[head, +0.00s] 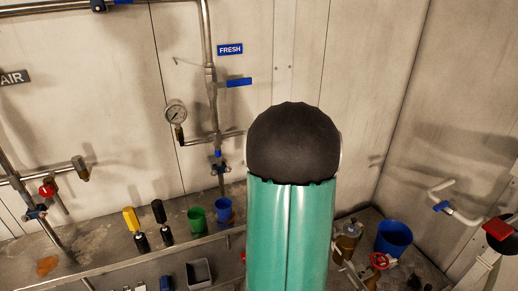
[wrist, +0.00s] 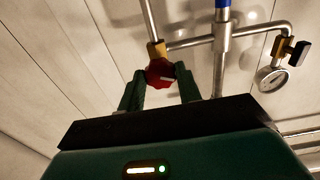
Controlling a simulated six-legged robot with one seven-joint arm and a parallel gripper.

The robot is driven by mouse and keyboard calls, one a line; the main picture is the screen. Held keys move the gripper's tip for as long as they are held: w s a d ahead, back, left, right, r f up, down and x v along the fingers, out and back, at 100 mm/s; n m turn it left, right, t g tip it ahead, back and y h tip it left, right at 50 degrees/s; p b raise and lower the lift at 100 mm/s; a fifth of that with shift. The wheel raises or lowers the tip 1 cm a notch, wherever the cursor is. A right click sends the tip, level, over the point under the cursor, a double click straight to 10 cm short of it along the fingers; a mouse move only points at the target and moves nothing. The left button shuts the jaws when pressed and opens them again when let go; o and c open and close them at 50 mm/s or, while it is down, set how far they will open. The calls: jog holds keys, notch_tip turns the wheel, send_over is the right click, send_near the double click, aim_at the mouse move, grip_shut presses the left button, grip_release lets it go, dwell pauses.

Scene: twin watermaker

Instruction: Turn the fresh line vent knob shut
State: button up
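The red vent knob (wrist: 160,72), with a pale pointer mark, sits on a brass fitting (wrist: 156,49) on the pipework in the wrist view. My gripper (wrist: 160,76) has its two green fingers on either side of the knob, tips close to its edges. I cannot tell whether the fingers press on it or stand slightly apart. In the head view my arm hides the knob and the gripper. There, the blue FRESH label (head: 230,49) marks the vertical pipe (head: 210,85), whose side branch runs right behind my arm.
A pressure gauge (head: 176,112) hangs left of the fresh pipe; it also shows in the wrist view (wrist: 272,78). A blue-handled valve (head: 238,82) is on that pipe. Green (head: 197,219) and blue (head: 224,210) cups stand on the shelf below. Another red knob (head: 47,190) is near the AIR label.

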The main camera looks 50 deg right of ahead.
jog(key=shift+m, duration=0.4)
jog(key=m, duration=1.2)
jog(key=shift+a, duration=0.1)
dwell(0.6)
jog(key=o, duration=1)
jog(key=shift+s, duration=0.1)
jog(key=v, duration=1.3)
jog(key=shift+s+a, duration=0.15)
jog(key=shift+s, duration=0.1)
jog(key=shift+w, duration=0.1)
